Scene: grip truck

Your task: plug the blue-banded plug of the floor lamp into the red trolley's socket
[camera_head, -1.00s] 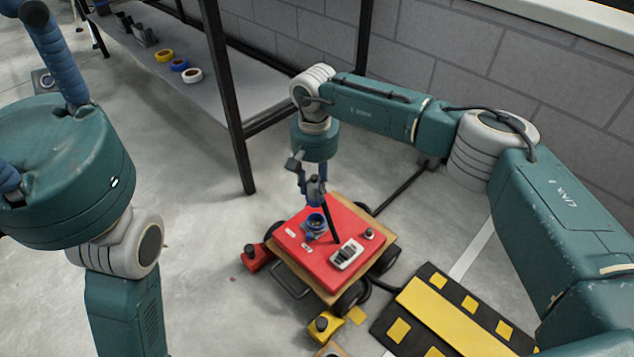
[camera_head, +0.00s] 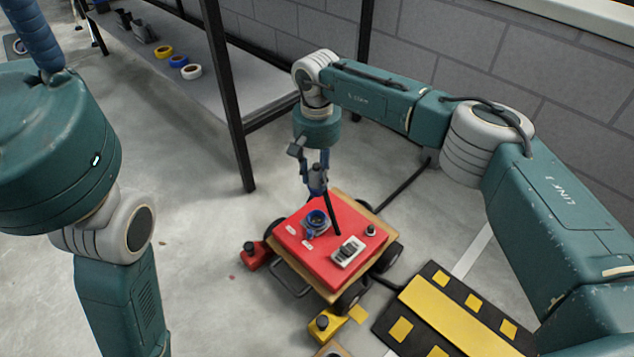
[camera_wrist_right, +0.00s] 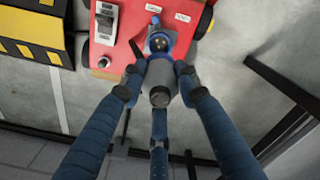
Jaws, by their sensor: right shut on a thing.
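The red trolley (camera_head: 294,242) stands on the floor. Its blue-ringed socket (camera_head: 316,223) is on the red top, left of a grey switch box (camera_head: 347,252). The socket also shows in the right wrist view (camera_wrist_right: 158,42). My right gripper (camera_head: 318,190) is above the socket. In the wrist view its blue fingers are closed around a dark grey plug (camera_wrist_right: 160,97).
A black and yellow floor plate (camera_head: 450,312) lies right of the trolley. A yellow block (camera_head: 325,326) and a red block (camera_head: 255,257) lie beside it. A shelf with tape rolls (camera_head: 191,72) stands behind left. A black cable (camera_head: 405,185) runs behind the trolley.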

